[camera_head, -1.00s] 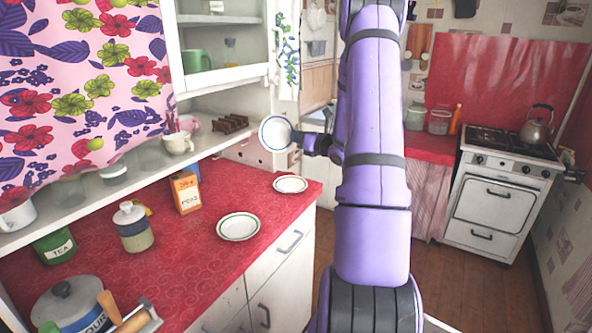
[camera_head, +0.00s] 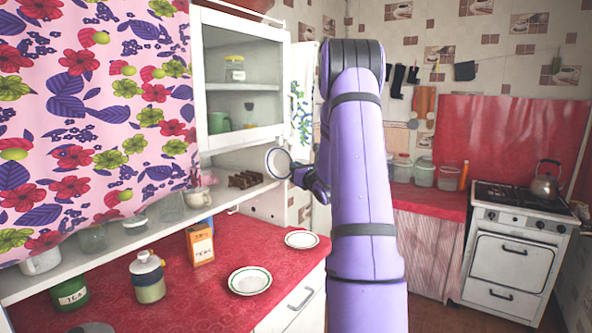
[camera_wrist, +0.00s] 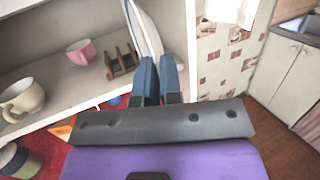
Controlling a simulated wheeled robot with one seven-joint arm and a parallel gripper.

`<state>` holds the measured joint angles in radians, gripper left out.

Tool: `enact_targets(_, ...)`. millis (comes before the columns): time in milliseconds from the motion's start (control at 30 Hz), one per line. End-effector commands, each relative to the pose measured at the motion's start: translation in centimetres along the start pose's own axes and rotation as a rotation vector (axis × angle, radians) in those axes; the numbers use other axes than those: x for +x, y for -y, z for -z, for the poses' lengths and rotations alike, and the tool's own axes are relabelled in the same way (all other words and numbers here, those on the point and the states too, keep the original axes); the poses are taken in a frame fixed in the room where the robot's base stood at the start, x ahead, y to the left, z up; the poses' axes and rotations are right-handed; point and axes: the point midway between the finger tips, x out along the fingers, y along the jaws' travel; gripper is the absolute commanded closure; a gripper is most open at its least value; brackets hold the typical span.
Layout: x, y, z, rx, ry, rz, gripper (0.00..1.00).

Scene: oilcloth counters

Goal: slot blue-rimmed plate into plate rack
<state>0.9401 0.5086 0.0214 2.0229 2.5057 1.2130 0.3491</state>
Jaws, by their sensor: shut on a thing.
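My gripper (camera_head: 297,174) is shut on the edge of the blue-rimmed plate (camera_head: 278,161), holding it upright in the air. In the wrist view the plate (camera_wrist: 146,28) is seen nearly edge-on between the blue fingertips (camera_wrist: 158,80). The plate rack (camera_head: 245,180) is a small brown slotted wooden piece on the white shelf. In the head view it lies left of the plate and a little lower. In the wrist view the rack (camera_wrist: 121,61) is just left of the plate, with a gap between them. No plate shows in the rack.
A white cup (camera_head: 197,197) and a pink cup (camera_wrist: 81,52) stand left of the rack. The cabinet (camera_head: 245,138) hangs above the shelf. Two other plates lie on the red counter, one nearer (camera_head: 249,281) and one farther (camera_head: 302,240). An orange box (camera_head: 200,245) stands there too.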

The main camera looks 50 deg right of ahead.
Motion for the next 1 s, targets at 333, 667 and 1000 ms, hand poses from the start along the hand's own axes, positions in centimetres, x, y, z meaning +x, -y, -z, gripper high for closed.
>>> enact_targets(333, 1.9, -0.8, 0.5, 0.000, 0.001, -0.002, 1.00)
enact_targets(667, 3.7, -1.6, 0.9, 0.000, 0.002, -0.003, 1.00)
enact_targets(1000, 5.5, -2.4, 1.4, 0.000, 0.001, -0.004, 1.00)
